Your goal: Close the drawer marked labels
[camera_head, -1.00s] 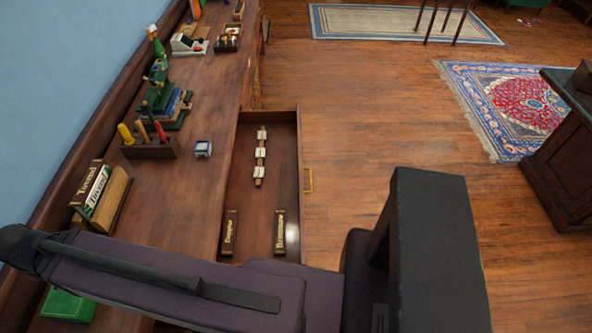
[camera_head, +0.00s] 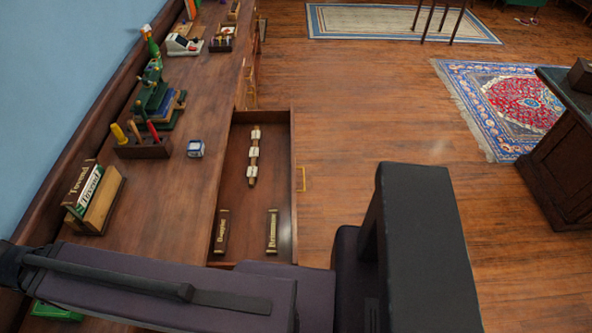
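One drawer (camera_head: 274,168) stands pulled out from the long wooden counter at the middle of the head view. Its brass handle (camera_head: 301,179) is on the right-hand front. No marking reading "labels" can be made out on the drawer. My dark arm crosses the bottom of the view, near the drawer's near end. My gripper cannot be made out in this view.
The counter (camera_head: 185,185) holds a tool block (camera_head: 143,147), a small blue-and-white box (camera_head: 195,149) and a wooden box with green and white items (camera_head: 98,205). Open wooden floor (camera_head: 360,110) lies right of the drawer. A patterned rug (camera_head: 475,85) and a dark cabinet (camera_head: 555,165) stand farther right.

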